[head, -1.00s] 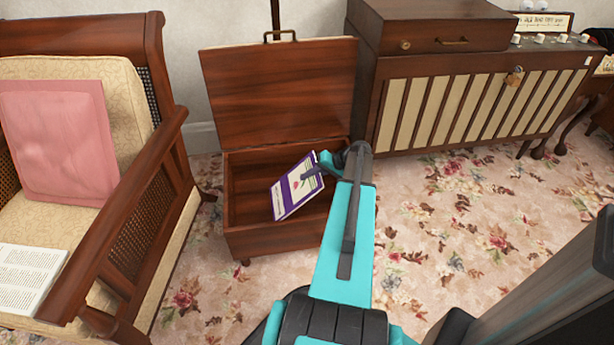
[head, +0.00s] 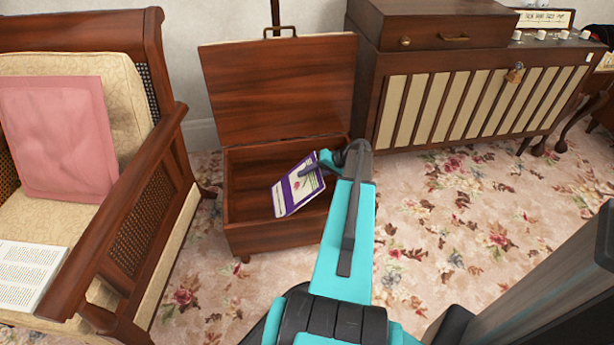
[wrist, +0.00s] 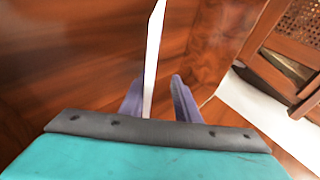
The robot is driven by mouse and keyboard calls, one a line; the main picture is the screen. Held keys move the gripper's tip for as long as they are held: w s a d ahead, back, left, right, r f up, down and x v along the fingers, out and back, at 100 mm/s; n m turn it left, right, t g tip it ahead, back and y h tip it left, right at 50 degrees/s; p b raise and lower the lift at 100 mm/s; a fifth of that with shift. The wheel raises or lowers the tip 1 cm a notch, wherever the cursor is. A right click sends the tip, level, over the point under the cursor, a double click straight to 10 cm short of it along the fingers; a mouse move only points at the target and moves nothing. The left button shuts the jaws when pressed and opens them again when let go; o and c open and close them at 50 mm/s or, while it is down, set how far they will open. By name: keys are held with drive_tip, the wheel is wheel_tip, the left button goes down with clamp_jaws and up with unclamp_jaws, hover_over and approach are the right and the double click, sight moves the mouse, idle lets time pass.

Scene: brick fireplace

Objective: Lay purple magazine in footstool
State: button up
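The footstool (head: 275,236) is a dark wooden box with its lid (head: 280,90) raised upright at the back. The purple magazine (head: 290,206), with a purple and white cover, is tilted inside the box opening, towards the right. Whether its lower edge touches the floor of the box cannot be told. My gripper (head: 309,171) reaches in from the right at the magazine's upper part. In the wrist view the magazine (wrist: 153,50) is a thin white edge between the fingers, close to the left finger, with a gap to the right one.
A wooden armchair (head: 150,215) with a pink cushion (head: 58,135) and an open book (head: 28,272) stands at the left. A slatted wooden cabinet (head: 450,110) stands at the right. Flowered carpet (head: 460,240) is clear in front of it.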

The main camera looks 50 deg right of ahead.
drive_tip(key=shift+s+r, duration=0.1)
drive_tip(key=shift+r, duration=0.05)
drive_tip(key=p+v, duration=0.3)
drive_tip(key=v, duration=1)
drive_tip(key=shift+s+d+p, duration=0.2)
drive_tip(key=shift+p, duration=0.1)
drive_tip(key=shift+r, duration=0.1)
idle(0.4)
